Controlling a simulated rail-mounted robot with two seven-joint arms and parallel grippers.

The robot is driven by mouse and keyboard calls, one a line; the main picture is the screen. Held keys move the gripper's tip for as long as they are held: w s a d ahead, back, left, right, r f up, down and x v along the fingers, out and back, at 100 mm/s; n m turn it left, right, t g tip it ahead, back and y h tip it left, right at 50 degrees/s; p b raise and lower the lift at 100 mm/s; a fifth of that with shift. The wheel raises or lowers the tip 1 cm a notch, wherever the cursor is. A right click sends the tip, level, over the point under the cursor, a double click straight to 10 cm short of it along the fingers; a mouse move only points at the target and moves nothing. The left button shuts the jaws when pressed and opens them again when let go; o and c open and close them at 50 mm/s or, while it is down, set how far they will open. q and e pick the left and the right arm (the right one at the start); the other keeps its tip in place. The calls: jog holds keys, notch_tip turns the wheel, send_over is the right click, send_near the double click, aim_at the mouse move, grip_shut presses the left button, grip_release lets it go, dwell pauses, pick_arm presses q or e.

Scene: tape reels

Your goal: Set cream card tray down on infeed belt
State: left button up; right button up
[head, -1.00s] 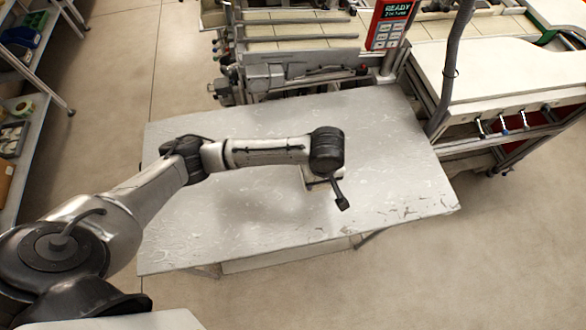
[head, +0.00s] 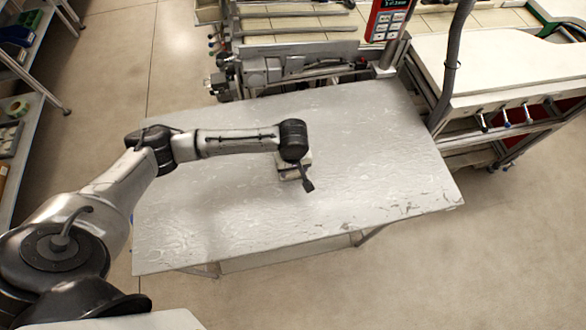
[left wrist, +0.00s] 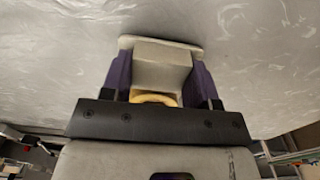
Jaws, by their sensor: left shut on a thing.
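In the left wrist view, my left gripper (left wrist: 158,82) has its two purple fingers closed on the sides of the cream card tray (left wrist: 160,66). A yellow curved piece (left wrist: 153,98) shows at the tray's near side. In the head view, my left gripper (head: 292,170) points down over a worn pale grey tabletop (head: 380,150). A bit of the pale tray shows under the dark wrist, mostly hidden. I cannot tell whether the tray touches the surface. No surface is clearly recognisable as the infeed belt. My right gripper is not in view.
A machine (head: 290,70) with rails and fittings stands along the table's far edge. A red control panel (head: 388,20) and a grey hose (head: 450,75) rise at the back right. A white-topped bench (head: 500,65) stands right. Shelves (head: 25,90) stand left. The tabletop is otherwise clear.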

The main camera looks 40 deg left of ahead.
pick_arm(q)
jog(key=shift+f, duration=0.55)
jog(key=o, duration=0.6)
jog(key=shift+f, duration=0.1)
jog(key=o, duration=0.4)
